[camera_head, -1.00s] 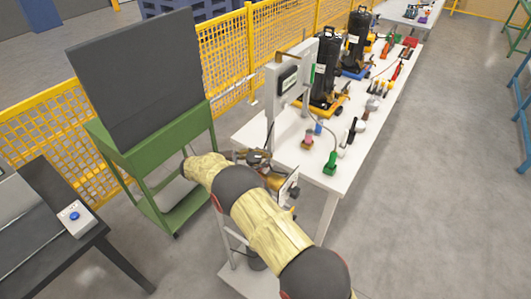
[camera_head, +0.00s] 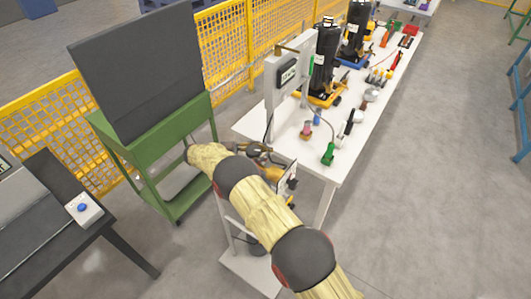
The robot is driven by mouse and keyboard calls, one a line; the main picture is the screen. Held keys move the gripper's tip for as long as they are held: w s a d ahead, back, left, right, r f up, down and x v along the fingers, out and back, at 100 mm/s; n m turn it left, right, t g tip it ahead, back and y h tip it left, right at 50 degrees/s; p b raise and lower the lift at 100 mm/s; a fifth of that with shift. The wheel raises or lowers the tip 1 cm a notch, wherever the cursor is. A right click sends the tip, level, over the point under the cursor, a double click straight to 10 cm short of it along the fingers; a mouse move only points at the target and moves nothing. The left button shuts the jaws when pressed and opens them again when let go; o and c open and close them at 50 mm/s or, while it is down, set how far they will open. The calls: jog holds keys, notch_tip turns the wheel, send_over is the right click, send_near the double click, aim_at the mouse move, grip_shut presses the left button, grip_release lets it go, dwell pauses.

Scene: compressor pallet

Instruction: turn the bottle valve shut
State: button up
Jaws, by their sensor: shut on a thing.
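My gripper (camera_head: 257,151) is a dark shape at the end of my yellow-sleeved arm, at the near left corner of the white table. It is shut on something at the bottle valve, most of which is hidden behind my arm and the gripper. A brass-yellow part (camera_head: 271,173) shows just below the gripper, beside a small white tag plate (camera_head: 287,178). The dark foot of what looks like the bottle (camera_head: 257,247) shows low on a white stand. I cannot make out the valve's handle or how far it is turned.
The white table (camera_head: 312,165) carries a gauge panel (camera_head: 287,75), a green fitting (camera_head: 328,154), black compressors (camera_head: 325,60) and several small tools. A green cart (camera_head: 150,150) with a dark board stands close left of my gripper.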

jog(key=o, duration=1.4)
jog(key=t+b, duration=0.1)
jog(key=b, duration=0.1)
jog(key=n+t+b, duration=0.1)
jog(key=b, duration=0.1)
jog(key=shift+w+f+b, duration=0.15)
jog(key=shift+w+b, duration=0.15)
jog(key=shift+b, duration=0.05)
jog(key=shift+n+t+b, duration=0.3)
jog(key=shift+b, duration=0.15)
